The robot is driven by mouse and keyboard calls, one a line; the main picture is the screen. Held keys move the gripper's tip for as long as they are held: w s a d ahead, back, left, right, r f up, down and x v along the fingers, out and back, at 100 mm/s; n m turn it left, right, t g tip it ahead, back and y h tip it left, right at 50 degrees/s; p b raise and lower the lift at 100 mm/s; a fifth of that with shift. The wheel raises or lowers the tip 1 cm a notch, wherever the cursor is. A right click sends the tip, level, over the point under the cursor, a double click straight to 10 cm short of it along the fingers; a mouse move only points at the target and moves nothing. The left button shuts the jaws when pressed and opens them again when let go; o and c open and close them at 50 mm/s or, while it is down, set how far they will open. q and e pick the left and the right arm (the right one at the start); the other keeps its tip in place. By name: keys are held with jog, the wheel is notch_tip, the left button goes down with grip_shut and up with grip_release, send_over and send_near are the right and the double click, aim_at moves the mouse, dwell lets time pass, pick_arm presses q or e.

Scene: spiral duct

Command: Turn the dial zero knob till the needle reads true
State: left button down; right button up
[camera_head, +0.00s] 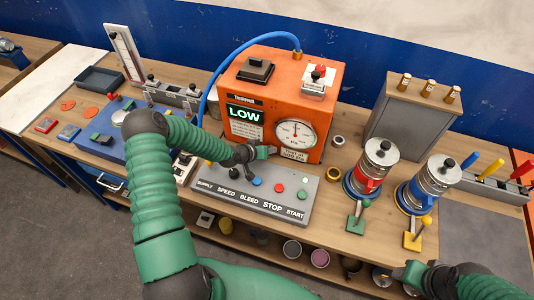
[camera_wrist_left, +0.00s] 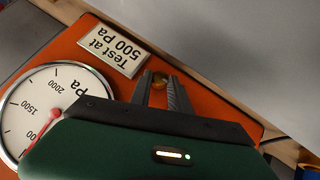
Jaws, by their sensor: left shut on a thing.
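The orange box (camera_head: 250,88) carries a round white dial (camera_head: 296,134) on its front, with a "Test at 500 Pa" label below it. In the left wrist view the dial (camera_wrist_left: 30,90) is upside down and partly cut off; its red needle (camera_wrist_left: 40,133) slants down-left from the hub, and the exact reading is hidden. The brass zero knob (camera_wrist_left: 159,78) sits on the orange panel beside the label (camera_wrist_left: 115,45). My left gripper (camera_wrist_left: 166,88) is shut on the knob, its fingers on either side. My right gripper (camera_head: 412,272) is at the bottom right, its fingers unclear.
A grey button panel (camera_head: 255,195) lies in front of the box, below my left gripper. Two metal canisters (camera_head: 375,165) (camera_head: 432,180) and a grey cabinet (camera_head: 415,110) stand to the right. A blue hose (camera_head: 225,65) arches over the box's left side. The box display reads "LOW".

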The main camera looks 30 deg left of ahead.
pick_arm(q)
jog(key=shift+s+a+f, duration=0.25)
jog(key=shift+s, duration=0.05)
jog(key=shift+w+d, duration=0.1)
jog(key=shift+d, duration=0.25)
jog(key=c, duration=1.5)
grip_release()
jog(key=shift+d+r, duration=0.1)
jog(key=shift+d, duration=0.05)
jog(key=shift+w, duration=0.1)
jog(key=shift+a+r, duration=0.15)
jog(key=shift+a, duration=0.25)
jog(key=b+v, duration=0.1)
jog(key=v, duration=0.4)
jog(key=shift+a, duration=0.15)
jog(key=v, duration=0.7)
jog(key=d+v, duration=0.1)
jog(key=v, duration=0.3)
jog(key=shift+s+r, duration=0.2)
jog(key=shift+s, duration=0.1)
pick_arm(e)
jog(key=shift+w+d+f, duration=0.15)
jog(key=shift+d+f, duration=0.15)
jog(key=shift+f, duration=0.3)
